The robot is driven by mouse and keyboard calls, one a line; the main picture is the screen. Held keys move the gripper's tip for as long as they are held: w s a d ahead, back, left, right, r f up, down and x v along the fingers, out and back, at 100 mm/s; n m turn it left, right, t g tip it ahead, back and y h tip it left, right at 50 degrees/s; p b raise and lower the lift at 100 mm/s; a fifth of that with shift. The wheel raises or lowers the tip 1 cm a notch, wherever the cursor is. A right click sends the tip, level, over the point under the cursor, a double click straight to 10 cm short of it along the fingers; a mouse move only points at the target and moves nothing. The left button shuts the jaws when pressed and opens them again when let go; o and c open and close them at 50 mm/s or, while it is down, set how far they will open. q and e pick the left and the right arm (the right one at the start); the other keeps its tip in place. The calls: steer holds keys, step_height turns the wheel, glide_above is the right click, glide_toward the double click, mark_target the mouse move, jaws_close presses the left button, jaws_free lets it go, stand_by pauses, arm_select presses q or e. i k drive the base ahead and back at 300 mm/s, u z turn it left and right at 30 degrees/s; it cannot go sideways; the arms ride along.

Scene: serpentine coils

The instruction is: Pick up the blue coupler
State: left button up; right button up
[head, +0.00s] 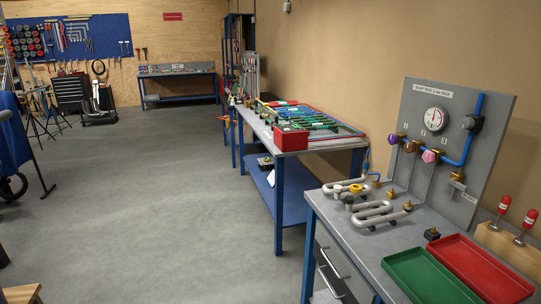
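I cannot make out a blue coupler for certain. A thin blue curved piece (366,168) shows at the back left of the near workbench (345,237), beside brass fittings. Two grey serpentine coils lie on this bench, a rear coil (338,186) and a front coil (374,222). A yellow round part (356,188) sits by the rear coil. A blue pipe (479,105) with a black fitting runs on the upright grey gauge panel (418,97). Neither of my grippers is in view.
A green tray (425,277) and a red tray (482,268) lie at the bench's near end, by a wooden block with red-handled tools (503,205). A second bench (262,128) with a red box (290,137) stands farther back. The grey floor (170,200) left of the benches is clear.

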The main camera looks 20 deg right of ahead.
mark_target(366, 165)
steer(key=u, duration=0.25)
steer(key=i, duration=1.95)
steer(key=z, duration=0.4)
steer(key=i, duration=1.55)
steer(key=z, duration=1.9)
steer(key=i, duration=0.75)
steer(key=z, duration=0.6)
